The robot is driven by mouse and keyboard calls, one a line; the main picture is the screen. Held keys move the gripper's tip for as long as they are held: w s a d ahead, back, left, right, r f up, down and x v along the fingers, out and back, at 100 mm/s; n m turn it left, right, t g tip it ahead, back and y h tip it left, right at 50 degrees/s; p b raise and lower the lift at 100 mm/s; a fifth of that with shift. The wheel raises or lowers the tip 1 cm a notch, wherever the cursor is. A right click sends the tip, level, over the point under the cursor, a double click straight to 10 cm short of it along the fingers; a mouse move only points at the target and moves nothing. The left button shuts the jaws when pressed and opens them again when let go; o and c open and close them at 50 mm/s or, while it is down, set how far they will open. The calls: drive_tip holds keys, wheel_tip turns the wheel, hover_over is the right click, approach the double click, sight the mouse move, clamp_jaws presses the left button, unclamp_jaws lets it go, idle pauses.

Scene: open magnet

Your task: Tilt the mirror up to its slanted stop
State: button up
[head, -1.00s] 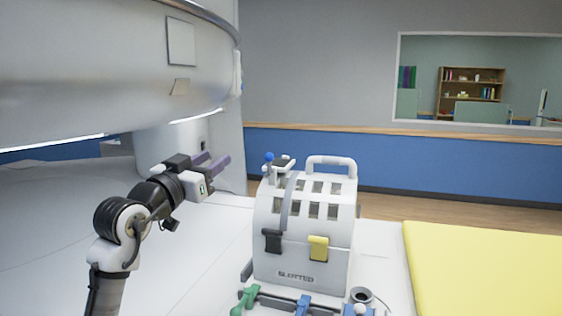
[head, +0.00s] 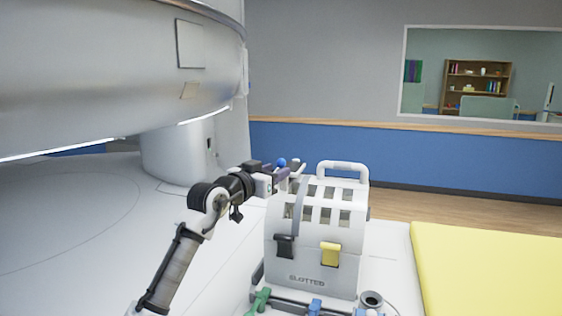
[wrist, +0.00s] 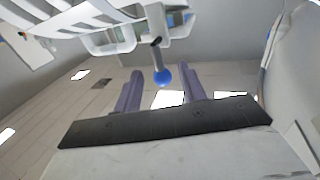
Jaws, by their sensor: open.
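The head coil marked SLOTTED (head: 312,262) stands upright on the white table. A blue ball knob (head: 281,163) shows at its top left; in the wrist view the knob (wrist: 163,78) sits on the end of a short dark stem. The mirror is mostly hidden behind my gripper in the head view, so I cannot tell its tilt. My gripper (head: 290,173) is at the coil's top left edge, open. In the wrist view its two purple fingers lie either side of the knob, with visible gaps.
The coil's carrying handle (head: 342,167) rises just right of my gripper. Black (head: 284,243) and yellow (head: 330,252) latches are on the coil's front. The large scanner housing (head: 110,75) overhangs at upper left. A yellow pad (head: 490,270) lies at right.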

sight(281, 165)
drive_tip(key=shift+p+x, duration=0.4)
drive_tip(key=shift+x, duration=1.3)
drive_tip(key=shift+f, duration=0.1)
clamp_jaws()
